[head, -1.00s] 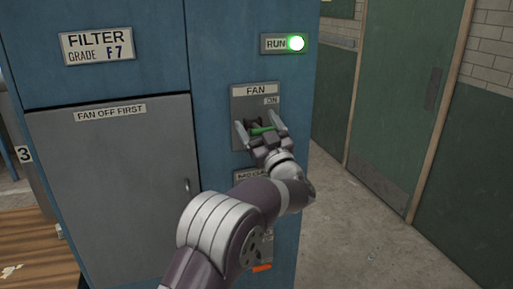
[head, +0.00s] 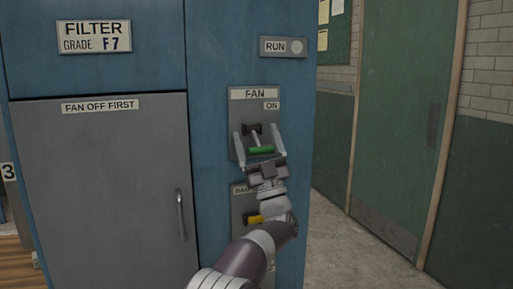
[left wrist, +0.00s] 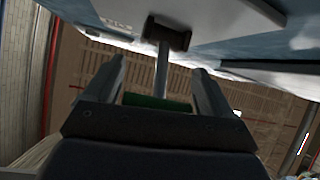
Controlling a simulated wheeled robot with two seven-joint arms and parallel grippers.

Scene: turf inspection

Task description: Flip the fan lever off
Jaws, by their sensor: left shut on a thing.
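The fan lever's green handle (head: 261,150) is on a grey plate (head: 240,108) labelled FAN, with ON marked at its top. The handle sits low, and its shaft angles down and outward from a dark pivot. My left gripper (head: 257,132) is shut on the green handle, with one finger at each end. In the left wrist view the green handle (left wrist: 157,103) lies between the fingers, below the lever's shaft and pivot (left wrist: 166,36). The RUN lamp (head: 297,47) is grey and unlit. My right gripper is not in view.
A second plate with a yellow handle (head: 254,219) is just below, partly hidden by my left arm. A grey door (head: 110,190) marked FAN OFF FIRST, with a vertical handle, is at left. Open floor (head: 345,245) lies to the right of the blue cabinet.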

